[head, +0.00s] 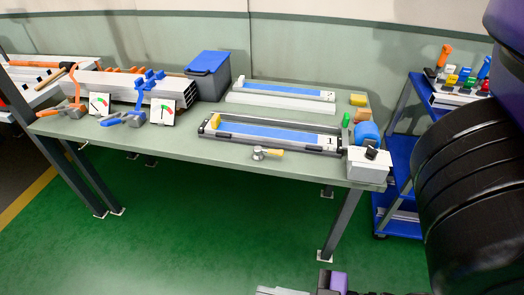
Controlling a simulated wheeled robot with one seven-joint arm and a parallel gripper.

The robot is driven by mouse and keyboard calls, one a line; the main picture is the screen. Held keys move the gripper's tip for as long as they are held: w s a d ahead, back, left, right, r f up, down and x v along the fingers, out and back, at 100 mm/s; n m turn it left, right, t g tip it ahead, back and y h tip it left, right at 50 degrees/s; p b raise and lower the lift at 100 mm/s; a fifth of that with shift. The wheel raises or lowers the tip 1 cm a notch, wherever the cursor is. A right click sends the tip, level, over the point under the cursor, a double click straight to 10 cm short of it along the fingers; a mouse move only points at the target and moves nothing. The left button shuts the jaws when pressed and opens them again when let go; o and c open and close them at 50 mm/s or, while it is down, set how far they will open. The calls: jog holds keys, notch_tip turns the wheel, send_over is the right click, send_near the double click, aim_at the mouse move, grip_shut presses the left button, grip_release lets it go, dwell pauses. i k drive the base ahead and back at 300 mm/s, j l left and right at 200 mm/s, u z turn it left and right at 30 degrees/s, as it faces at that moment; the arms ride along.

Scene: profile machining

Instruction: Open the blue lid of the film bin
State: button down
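The film bin (221,83) is a dark grey box at the back of the green workbench, left of its middle. Its blue lid (209,61) lies over the top and looks closed. Nothing touches the lid. A purple and grey part of my own arm end (318,286) shows at the bottom edge, far from the bin. My fingertips cannot be made out there, so their opening is hidden.
Clamps and white gauge cards (162,111) stand left of the bin on the workbench (215,152). Long profile fixtures (270,134) lie to its right. A blue cart (398,185) stands at the right. Green floor (200,225) is clear in front.

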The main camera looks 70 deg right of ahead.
aim_at(207, 61)
jog(key=i, duration=0.85)
jog(key=i+z, duration=0.15)
jog(key=z, duration=0.3)
jog(key=i+j+z, duration=0.1)
jog(key=z, duration=0.3)
jog(key=i+j+z, duration=0.1)
jog(key=z, duration=0.35)
jog(key=i+z, duration=0.1)
jog(key=z, duration=0.8)
